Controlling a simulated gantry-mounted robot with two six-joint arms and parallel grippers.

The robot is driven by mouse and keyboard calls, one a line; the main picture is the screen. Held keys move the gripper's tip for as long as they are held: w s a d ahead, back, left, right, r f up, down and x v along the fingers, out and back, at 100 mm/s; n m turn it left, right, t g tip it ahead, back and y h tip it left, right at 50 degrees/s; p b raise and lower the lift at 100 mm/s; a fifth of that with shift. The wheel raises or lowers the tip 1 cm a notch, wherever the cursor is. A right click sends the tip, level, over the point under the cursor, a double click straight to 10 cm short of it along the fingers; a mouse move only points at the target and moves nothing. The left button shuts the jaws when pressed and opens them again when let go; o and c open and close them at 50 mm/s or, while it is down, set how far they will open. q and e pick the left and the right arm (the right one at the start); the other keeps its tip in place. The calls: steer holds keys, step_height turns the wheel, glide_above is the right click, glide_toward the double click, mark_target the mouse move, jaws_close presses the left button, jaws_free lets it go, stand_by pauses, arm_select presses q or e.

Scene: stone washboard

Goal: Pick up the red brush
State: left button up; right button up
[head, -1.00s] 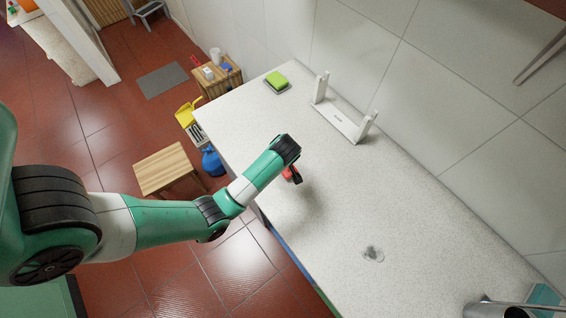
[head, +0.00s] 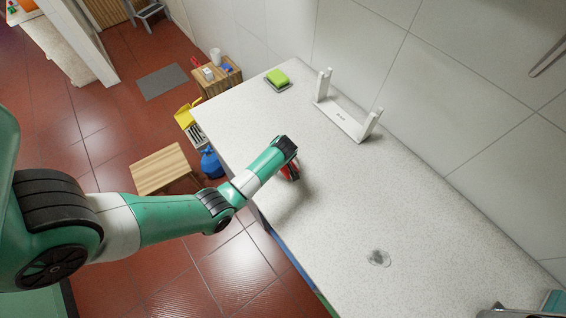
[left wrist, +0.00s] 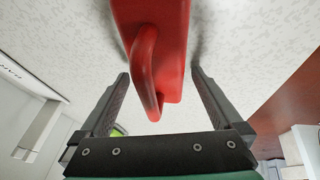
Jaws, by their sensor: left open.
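The red brush (head: 290,172) lies on the speckled pale stone counter (head: 330,215), mostly hidden under my left wrist in the head view. In the left wrist view the red brush (left wrist: 158,45) fills the upper middle, with its curved handle toward me. My left gripper (left wrist: 160,74) is open, with one finger on each side of the brush and gaps between fingers and brush. In the head view my left gripper (head: 292,172) is largely hidden by its own wrist.
A wooden stool (head: 162,168) stands on the floor.

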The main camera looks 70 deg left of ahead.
arm_select(q)
steer(key=c, duration=1.4)
steer(key=shift+r, duration=0.1)
step_height(320, 180, up, 10)
steer(key=p, duration=0.3)
steer(key=shift+p, duration=0.3)
steer(key=o, duration=0.8)
steer(key=c, duration=0.5)
